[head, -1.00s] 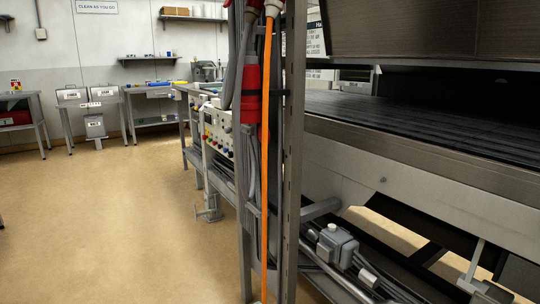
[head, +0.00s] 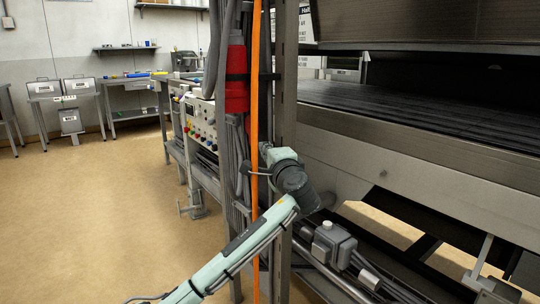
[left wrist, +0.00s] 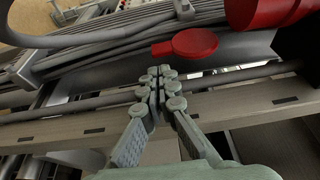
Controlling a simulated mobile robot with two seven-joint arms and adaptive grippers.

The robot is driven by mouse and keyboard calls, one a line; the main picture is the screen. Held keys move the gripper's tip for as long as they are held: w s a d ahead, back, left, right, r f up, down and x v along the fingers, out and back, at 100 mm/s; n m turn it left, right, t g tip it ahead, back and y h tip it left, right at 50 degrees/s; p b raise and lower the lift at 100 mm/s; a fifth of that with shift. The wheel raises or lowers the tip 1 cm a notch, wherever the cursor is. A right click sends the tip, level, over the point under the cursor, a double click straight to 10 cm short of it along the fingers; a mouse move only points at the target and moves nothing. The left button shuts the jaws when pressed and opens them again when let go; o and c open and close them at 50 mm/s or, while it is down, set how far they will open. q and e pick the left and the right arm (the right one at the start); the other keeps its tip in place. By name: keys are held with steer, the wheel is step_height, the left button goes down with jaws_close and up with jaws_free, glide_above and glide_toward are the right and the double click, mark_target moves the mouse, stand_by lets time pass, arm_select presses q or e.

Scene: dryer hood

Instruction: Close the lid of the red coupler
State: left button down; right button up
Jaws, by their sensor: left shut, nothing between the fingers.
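The red coupler (head: 237,75) hangs upright among grey cables on the metal frame in the head view. Part of its red body (left wrist: 262,8) shows at the top right of the left wrist view. Its round red lid (left wrist: 196,43) stands out beside the body, swung open, with a small red tab at its left. My left gripper (left wrist: 158,84) is shut and empty, its fingertips just below the lid in that picture; contact cannot be told. My right gripper is not in view.
Grey cables (left wrist: 110,45) run alongside in the wrist view. The floor at left is clear.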

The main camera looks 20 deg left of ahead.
arm_select(q)
steer(key=shift+x, duration=1.5)
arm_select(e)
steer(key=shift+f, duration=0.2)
arm_select(q)
steer(key=shift+s, duration=0.1)
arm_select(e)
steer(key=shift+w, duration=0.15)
